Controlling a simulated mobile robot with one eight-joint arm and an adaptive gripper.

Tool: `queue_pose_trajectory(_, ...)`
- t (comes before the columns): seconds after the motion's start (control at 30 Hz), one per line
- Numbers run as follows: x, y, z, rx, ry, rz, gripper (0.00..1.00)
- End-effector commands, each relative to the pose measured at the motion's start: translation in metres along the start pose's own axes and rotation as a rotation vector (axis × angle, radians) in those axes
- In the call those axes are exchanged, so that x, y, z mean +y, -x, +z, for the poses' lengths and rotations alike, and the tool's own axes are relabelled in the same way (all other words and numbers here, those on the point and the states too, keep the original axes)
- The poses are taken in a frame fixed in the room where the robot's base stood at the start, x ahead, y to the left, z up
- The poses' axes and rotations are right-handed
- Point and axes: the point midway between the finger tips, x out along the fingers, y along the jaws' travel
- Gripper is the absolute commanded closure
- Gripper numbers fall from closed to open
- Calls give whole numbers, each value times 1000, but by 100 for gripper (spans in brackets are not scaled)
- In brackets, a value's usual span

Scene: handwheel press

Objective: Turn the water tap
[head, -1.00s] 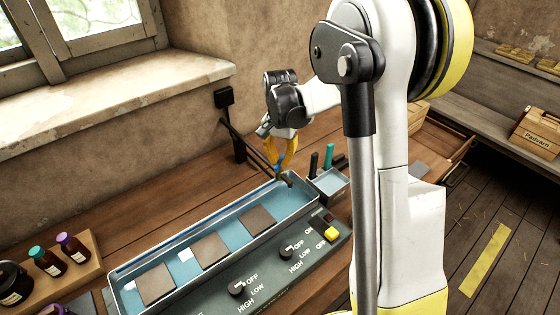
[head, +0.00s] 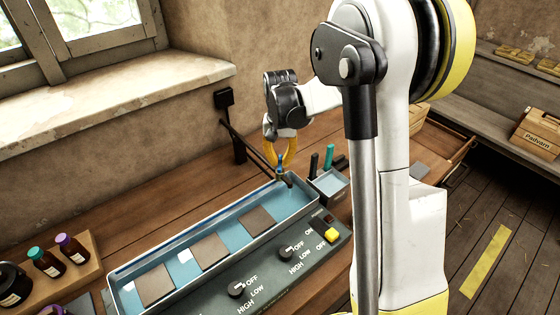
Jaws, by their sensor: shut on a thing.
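The water tap (head: 287,179) is a small dark spout with a blue handle at the far right end of the long metal tray (head: 122,275). My gripper (head: 279,163) comes down from above with its orange fingers closed around the blue handle (head: 279,170). The fingertips hide most of the handle. The spout shows just to the right of and below the fingertips.
The tray holds blue water and several brown plates. A control panel (head: 270,275) with knobs and a yellow switch runs along its front. A small container with pens (head: 328,183) stands right of the tap. Bottles (head: 47,262) stand at the left.

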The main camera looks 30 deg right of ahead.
Motion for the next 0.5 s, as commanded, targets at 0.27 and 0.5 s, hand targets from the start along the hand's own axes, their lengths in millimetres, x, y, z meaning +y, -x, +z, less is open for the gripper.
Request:
queue_pose_trajectory(0.27,0,0,0,-1,-1,0,68)
queue_pose_trajectory(0.5,0,2,0,0,-1,0,68)
